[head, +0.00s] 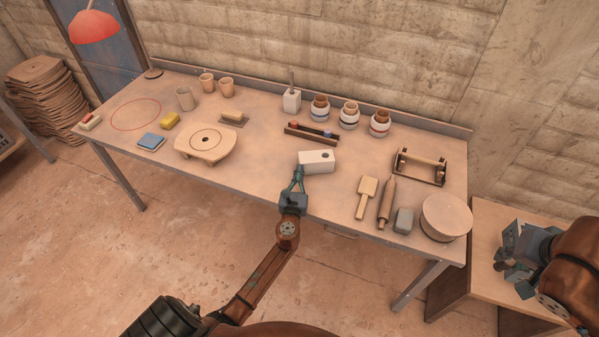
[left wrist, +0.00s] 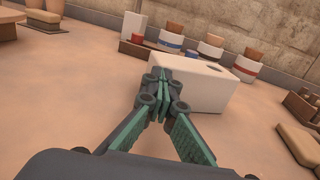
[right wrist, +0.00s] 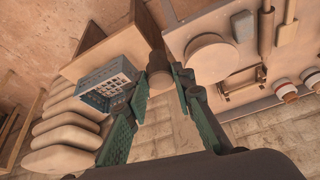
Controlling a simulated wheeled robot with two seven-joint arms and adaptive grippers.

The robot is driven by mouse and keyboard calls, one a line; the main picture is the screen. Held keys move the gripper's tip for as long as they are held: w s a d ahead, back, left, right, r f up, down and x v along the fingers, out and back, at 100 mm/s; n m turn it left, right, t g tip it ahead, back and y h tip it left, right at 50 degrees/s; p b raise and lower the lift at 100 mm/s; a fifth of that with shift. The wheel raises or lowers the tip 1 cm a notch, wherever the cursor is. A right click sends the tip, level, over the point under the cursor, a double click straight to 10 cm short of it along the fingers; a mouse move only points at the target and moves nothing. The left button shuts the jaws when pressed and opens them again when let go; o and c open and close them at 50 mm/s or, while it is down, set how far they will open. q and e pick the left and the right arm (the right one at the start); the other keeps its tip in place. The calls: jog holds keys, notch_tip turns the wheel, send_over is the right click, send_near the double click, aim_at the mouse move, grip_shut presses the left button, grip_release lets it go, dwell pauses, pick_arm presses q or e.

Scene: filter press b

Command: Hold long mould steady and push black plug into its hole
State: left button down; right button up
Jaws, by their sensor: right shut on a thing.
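The long mould (head: 316,161) is a white block on the bench near its front edge, with a dark round hole in its top toward the right end. It also shows in the left wrist view (left wrist: 200,86). My left gripper (head: 299,172) has its fingers together at the mould's near side, very close to it; I cannot tell if they touch. My right gripper (head: 502,262) is off the bench's right end, far from the mould. It is shut on a dark brownish cylinder (right wrist: 159,73), which appears to be the black plug.
A rack (head: 312,134) with red and blue pieces stands behind the mould. Jars (head: 349,117) line the back. A paddle (head: 366,196), rolling pin (head: 387,203) and round block (head: 446,217) lie to the right. A grey crate (right wrist: 108,82) shows below my right gripper.

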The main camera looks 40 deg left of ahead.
pick_arm(q)
jog(key=shift+c, duration=0.7)
grip_release()
dwell(0.6)
jog(key=p+v, duration=0.1)
jog(key=v, duration=1.1)
pick_arm(e)
jog(key=shift+s+r, duration=0.1)
jog(key=shift+r, duration=0.75)
